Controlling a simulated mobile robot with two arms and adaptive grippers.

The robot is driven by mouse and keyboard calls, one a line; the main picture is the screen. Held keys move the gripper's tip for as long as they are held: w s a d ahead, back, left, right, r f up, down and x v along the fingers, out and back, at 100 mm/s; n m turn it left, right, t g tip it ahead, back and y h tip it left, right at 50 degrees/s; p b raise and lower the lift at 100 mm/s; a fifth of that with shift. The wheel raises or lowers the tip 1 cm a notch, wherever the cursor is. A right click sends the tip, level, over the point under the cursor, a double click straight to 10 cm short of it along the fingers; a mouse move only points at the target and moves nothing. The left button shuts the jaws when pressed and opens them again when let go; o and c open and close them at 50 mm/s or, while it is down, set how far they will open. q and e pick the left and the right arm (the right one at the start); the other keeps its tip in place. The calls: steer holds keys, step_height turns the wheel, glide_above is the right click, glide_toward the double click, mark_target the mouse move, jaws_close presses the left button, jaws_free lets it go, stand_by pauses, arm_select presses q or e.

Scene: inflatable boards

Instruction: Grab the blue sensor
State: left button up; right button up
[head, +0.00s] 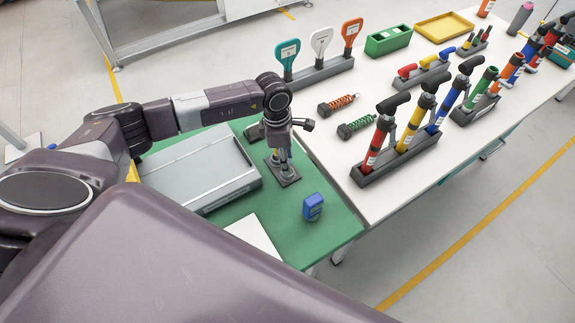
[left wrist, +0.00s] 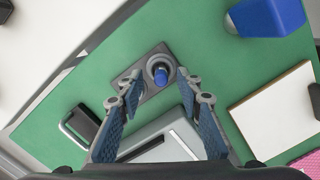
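A small blue cylinder-like piece (left wrist: 161,75) stands in a round socket on a dark grey base plate (left wrist: 133,76). The base plate also shows on the green mat in the head view (head: 289,181). My left gripper (left wrist: 159,92) is open above it, pointing down, its fingers on either side of the blue piece and apart from it in the left wrist view. In the head view the left gripper (head: 283,150) largely hides the piece. A separate blue box-shaped device (head: 313,207) stands nearer on the mat; it also shows in the left wrist view (left wrist: 270,17). My right gripper is not in view.
A grey metal case (head: 205,182) lies left of the base plate. A white flat pad (head: 253,235) lies near the mat's front. The white table (head: 335,170) holds a rack of hand pumps (head: 395,160), two spring tools and paddle-shaped tools (head: 320,43).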

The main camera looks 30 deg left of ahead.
arm_select(q)
steer(key=shift+d+f, duration=0.2)
steer(key=shift+f, duration=0.5)
steer(key=shift+c, duration=0.6)
steer(key=c, duration=0.8)
steer(key=shift+r, duration=0.15)
